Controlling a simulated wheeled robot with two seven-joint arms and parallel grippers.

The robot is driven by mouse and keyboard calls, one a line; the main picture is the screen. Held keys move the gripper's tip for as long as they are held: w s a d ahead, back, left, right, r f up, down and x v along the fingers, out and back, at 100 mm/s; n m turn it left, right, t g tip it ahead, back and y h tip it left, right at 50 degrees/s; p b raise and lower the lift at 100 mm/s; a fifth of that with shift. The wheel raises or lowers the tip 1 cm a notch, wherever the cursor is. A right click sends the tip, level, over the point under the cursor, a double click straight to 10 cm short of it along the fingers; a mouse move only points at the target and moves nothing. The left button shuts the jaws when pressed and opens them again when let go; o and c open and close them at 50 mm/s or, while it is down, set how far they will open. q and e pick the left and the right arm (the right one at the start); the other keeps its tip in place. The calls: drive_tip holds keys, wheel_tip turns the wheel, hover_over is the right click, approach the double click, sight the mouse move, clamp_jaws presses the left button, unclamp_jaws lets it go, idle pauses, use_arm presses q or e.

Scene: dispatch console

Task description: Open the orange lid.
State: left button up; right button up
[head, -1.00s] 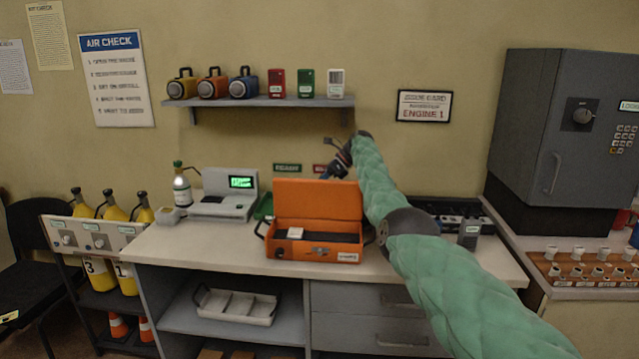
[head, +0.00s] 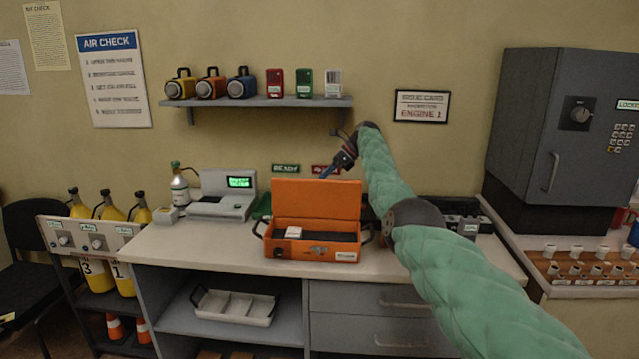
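The orange case (head: 313,251) stands on the white counter. Its orange lid (head: 316,200) is raised upright at the back, and the dark inside with a small white item (head: 293,232) shows. My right gripper (head: 325,175) is just above the lid's top edge, pointing down and to the left. Its fingers are small and dark, and I cannot tell whether they are apart or touching the lid. My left gripper is not in view.
A grey device with a green screen (head: 222,196) and a bottle (head: 179,188) stand left of the case. A shelf (head: 262,101) with lamps and small boxes hangs above. Bare counter (head: 200,246) lies left of the case.

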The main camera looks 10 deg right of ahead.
drive_tip(key=shift+b+v, duration=0.3)
drive_tip(key=shift+v, duration=1.65)
